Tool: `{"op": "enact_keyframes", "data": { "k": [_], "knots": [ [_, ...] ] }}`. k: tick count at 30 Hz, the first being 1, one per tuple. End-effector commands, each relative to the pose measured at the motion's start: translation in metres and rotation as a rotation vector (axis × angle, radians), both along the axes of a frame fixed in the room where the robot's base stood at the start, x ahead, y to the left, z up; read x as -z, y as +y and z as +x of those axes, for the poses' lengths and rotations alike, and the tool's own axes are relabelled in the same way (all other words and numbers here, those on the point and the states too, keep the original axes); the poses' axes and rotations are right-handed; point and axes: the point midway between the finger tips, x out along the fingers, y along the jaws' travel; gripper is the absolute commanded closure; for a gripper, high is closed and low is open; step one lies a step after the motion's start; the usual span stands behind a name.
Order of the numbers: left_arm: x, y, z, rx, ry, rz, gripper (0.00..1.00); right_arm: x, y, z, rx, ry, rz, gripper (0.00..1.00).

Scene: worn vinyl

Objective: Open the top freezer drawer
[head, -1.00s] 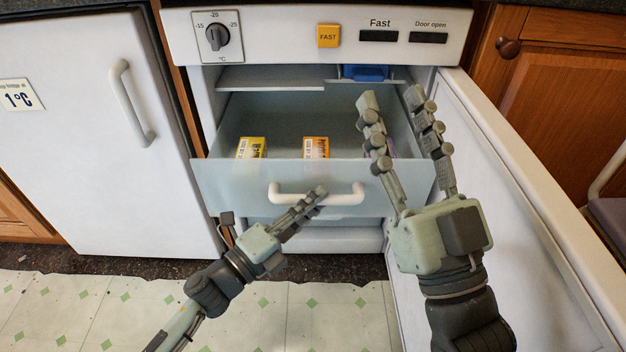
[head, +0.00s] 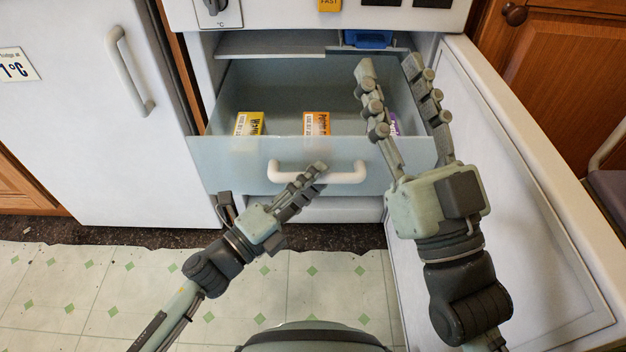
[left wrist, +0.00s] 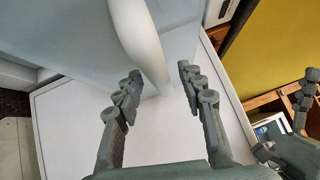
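The top freezer drawer (head: 215,165) is pulled well out of the freezer in the head view, with a pale translucent front. Its white handle (head: 345,178) shows on the front and also in the left wrist view (left wrist: 137,35). My left gripper (head: 322,168) is at the handle's middle. In the left wrist view its fingers (left wrist: 162,78) are apart, with the handle between and beyond them; contact is unclear. My right gripper (head: 388,62) is open and empty, above the drawer's right part, hiding some of it.
The drawer holds a yellow box (head: 250,123), an orange box (head: 317,123) and a partly hidden purple one (head: 394,124). The open freezer door (head: 500,180) stands on the right. A closed white fridge door (head: 80,130) is on the left. The floor (head: 90,290) in front is clear.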

Motion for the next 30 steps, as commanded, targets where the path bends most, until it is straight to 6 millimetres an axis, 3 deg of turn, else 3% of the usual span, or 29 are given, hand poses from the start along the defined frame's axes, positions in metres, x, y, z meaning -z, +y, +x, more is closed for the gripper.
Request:
{"op": "enact_keyframes", "data": {
  "k": [8, 21, 30],
  "knots": [
    [0.002, 0.006, -0.007, 0.000, 0.003, 0.000, 0.61, -0.001, 0.000, 0.000, 0.000, -0.002, -0.001, 0.60],
    [0.014, 0.068, -0.067, -0.001, 0.004, 0.002, 0.61, 0.000, 0.000, 0.000, 0.001, -0.001, 0.000, 0.60],
    [0.016, 0.085, -0.084, 0.000, 0.000, 0.000, 0.61, 0.000, 0.000, 0.000, 0.001, -0.001, 0.000, 0.60]
  ]
}}
